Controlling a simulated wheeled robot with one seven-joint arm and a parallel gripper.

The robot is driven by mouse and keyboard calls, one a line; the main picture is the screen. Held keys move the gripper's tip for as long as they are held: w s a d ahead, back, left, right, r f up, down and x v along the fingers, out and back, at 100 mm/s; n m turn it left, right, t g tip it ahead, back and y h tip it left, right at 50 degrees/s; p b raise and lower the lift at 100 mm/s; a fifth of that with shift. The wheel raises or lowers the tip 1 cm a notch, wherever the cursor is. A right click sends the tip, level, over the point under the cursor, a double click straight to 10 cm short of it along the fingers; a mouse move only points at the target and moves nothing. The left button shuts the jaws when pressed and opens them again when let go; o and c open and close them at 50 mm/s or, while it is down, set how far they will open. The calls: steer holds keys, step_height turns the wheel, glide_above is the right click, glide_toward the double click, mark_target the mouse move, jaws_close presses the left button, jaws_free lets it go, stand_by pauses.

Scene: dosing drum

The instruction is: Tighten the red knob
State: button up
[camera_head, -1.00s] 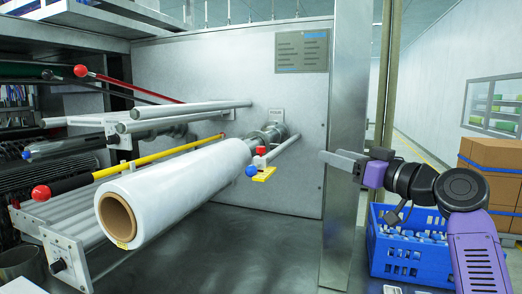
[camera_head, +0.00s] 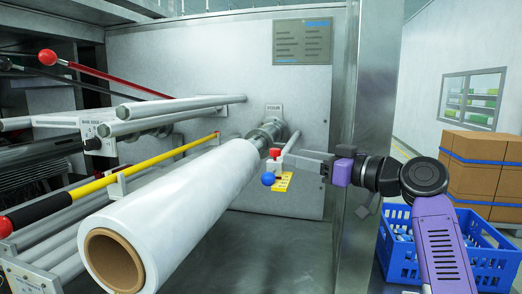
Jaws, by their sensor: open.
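A small red knob (camera_head: 275,153) sits on top of a pale clamp block beside the spindle at the far end of the white film roll (camera_head: 165,205). A blue ball (camera_head: 268,179) sticks out low at the front of the block, and a yellow tag (camera_head: 283,183) hangs at its side. My gripper (camera_head: 291,158) reaches in from the right, with its grey fingers pointing left toward the block. The fingertips appear just right of the red knob and a little below its top. The fingers overlap from this side, so contact with the block cannot be told.
A red-handled lever (camera_head: 47,57) and a yellow bar (camera_head: 150,164) cross the machine on the left. A metal post (camera_head: 367,130) stands behind my arm. A blue crate (camera_head: 480,260) and cardboard boxes (camera_head: 480,170) stand at the right. The grey panel's front is open.

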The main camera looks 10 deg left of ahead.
mark_target(279, 152)
steer(key=p+x, duration=0.1)
steer(key=x, duration=0.5)
steer(key=shift+w+a+r+p, duration=0.15)
steer(key=shift+a+p, duration=0.1)
steer(key=shift+p, duration=0.15)
steer(key=shift+x, duration=0.75)
jaws_close()
